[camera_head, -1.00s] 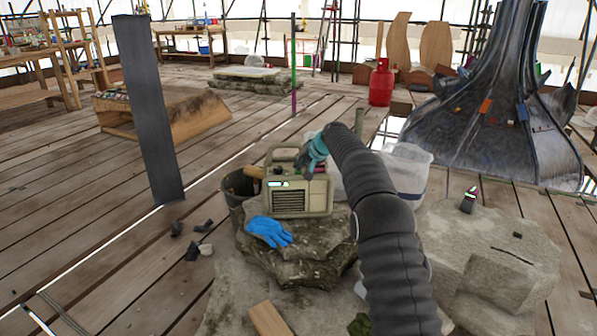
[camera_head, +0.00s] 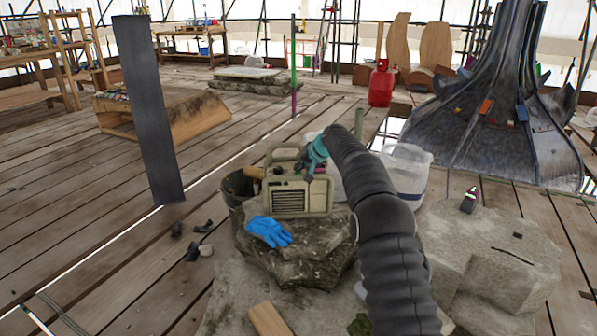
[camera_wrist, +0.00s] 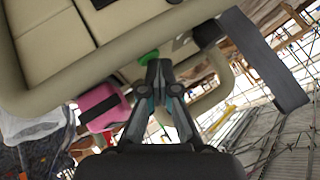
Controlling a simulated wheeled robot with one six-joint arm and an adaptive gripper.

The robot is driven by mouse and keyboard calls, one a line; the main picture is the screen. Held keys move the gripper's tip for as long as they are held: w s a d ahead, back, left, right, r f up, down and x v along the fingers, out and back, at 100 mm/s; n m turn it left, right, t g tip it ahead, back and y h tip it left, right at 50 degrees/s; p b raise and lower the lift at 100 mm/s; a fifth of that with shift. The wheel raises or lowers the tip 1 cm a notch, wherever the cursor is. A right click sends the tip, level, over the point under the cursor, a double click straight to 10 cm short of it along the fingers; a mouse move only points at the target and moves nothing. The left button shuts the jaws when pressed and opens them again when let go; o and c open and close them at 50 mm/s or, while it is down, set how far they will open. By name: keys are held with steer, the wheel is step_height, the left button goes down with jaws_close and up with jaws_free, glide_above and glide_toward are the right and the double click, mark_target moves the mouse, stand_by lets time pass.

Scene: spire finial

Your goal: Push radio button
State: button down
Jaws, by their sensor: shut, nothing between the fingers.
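The radio (camera_head: 300,198) is a beige box with a grille and a carrying handle. It stands upright on a rough stone block. My gripper (camera_head: 313,152) is shut and empty at the top right of the radio, reaching down from the arm at the right. In the wrist view the radio's beige casing (camera_wrist: 60,45) fills the upper left. A green button (camera_wrist: 148,57) shows at the shut fingertips (camera_wrist: 162,70), partly hidden by them. I cannot tell whether they touch. A pink part (camera_wrist: 102,107) shows at the left of the fingers.
A blue glove (camera_head: 269,231) lies on the stone block (camera_head: 300,265) in front of the radio. A dark bucket (camera_head: 238,188) stands on its left and a translucent tub (camera_head: 408,172) behind on the right. Another stone block (camera_head: 480,255) stands at the right with a brush on it.

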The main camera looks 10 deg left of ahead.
steer(key=shift+r+p, duration=0.25)
steer(key=shift+p, duration=0.1)
step_height(320, 180, up, 2)
steer(key=shift+r+p, duration=0.15)
steer(key=shift+p, duration=0.85)
steer(key=shift+r, duration=1.9)
